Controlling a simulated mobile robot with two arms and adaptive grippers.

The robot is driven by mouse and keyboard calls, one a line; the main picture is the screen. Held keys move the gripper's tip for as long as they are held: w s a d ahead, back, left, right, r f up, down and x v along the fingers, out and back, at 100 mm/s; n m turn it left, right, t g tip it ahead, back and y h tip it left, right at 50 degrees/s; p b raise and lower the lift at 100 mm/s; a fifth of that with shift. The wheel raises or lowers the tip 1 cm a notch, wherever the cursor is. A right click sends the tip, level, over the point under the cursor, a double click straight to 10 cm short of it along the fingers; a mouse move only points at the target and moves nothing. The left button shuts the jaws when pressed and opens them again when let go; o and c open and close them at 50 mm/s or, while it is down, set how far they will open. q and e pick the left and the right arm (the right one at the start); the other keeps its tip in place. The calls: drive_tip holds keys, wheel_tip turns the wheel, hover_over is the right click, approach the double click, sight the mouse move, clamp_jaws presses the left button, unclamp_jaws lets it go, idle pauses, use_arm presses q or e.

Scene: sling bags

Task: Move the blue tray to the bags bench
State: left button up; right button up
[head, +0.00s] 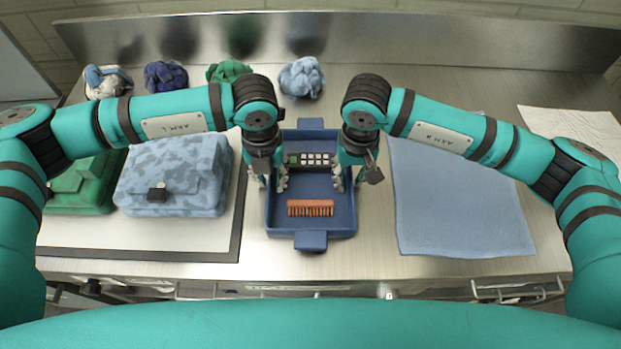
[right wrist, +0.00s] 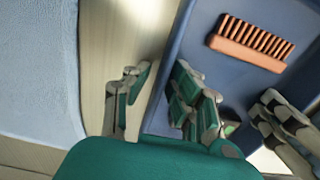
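The blue tray (head: 312,217) stands on the steel bench in the middle of the head view, with end tabs at its back and front. It holds an orange brush (head: 310,208) and a dark box with pale squares (head: 308,160). My left gripper (head: 272,183) is at the tray's left wall, its fingers apart on either side of it. My right gripper (head: 348,184) is at the right wall. In the right wrist view, the right gripper (right wrist: 160,92) has one finger outside the tray and one inside, with gaps to the wall (right wrist: 171,65).
A blue patterned bag (head: 175,175) and a green bag (head: 82,190) lie on a pale mat (head: 130,233) at left. Several crumpled cloths, including a light blue one (head: 301,77), lie behind. A flat blue cloth (head: 458,200) lies right of the tray. A steel backsplash (head: 400,40) closes the back.

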use_arm(q)
clamp_jaws()
use_arm(e)
clamp_jaws()
use_arm(q)
drive_tip(key=shift+r, duration=0.1)
use_arm(e)
drive_tip(key=shift+r, duration=0.1)
